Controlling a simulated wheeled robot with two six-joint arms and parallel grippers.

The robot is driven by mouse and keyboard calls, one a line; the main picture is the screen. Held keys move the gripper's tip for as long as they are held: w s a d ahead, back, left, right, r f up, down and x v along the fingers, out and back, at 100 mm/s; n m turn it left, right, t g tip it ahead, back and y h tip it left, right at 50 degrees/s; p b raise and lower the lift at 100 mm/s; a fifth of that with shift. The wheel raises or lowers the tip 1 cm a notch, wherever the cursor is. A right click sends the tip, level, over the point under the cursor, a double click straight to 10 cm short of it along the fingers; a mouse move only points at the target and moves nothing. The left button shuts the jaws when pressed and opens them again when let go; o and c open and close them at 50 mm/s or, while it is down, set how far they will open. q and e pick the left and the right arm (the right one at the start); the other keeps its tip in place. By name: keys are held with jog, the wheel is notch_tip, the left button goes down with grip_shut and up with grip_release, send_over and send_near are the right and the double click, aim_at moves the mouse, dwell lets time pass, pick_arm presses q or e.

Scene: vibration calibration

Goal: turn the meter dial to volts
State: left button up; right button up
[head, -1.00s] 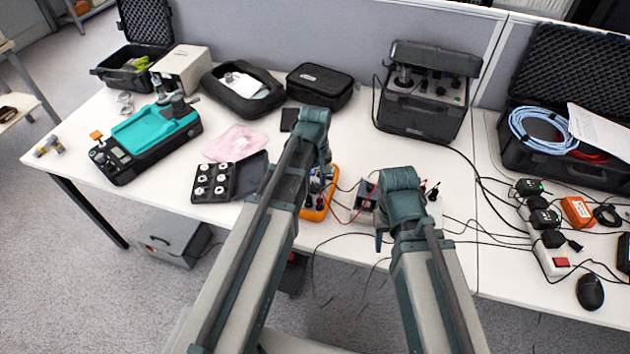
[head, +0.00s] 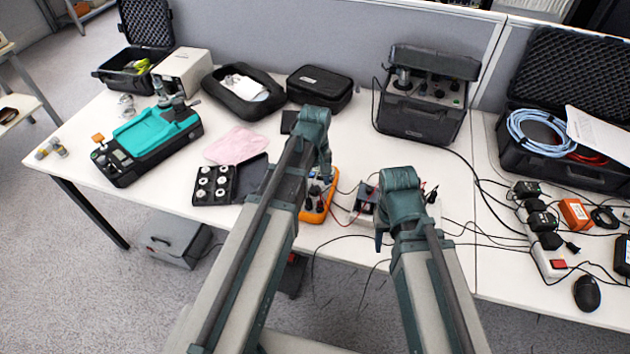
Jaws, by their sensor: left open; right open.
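The orange-edged meter (head: 316,212) lies on the white table in the middle of the head view. My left arm covers much of it, and its dial cannot be made out. My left gripper (head: 322,172) is over the meter's far part, pointing down; it is open, but its fingertips are mostly hidden by the arm. My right gripper (head: 380,236) is to the right of the meter, in front of a small device with red and black leads (head: 366,196). It is open and largely hidden behind its own wrist. I cannot tell whether either gripper touches anything.
A black tray of round weights (head: 212,184) and a pink cloth (head: 234,146) lie left of the meter. A teal-topped instrument (head: 150,137) stands further left. A black calibrator box (head: 424,105) stands behind. Cables and a power strip (head: 548,252) crowd the right.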

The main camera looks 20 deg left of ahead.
aim_at(315, 186)
pick_arm(q)
notch_tip(315, 186, up, 13)
jog(key=p, duration=1.2)
jog(key=shift+f, duration=0.2)
pick_arm(e)
notch_tip(315, 186, up, 13)
jog(key=shift+f, duration=0.2)
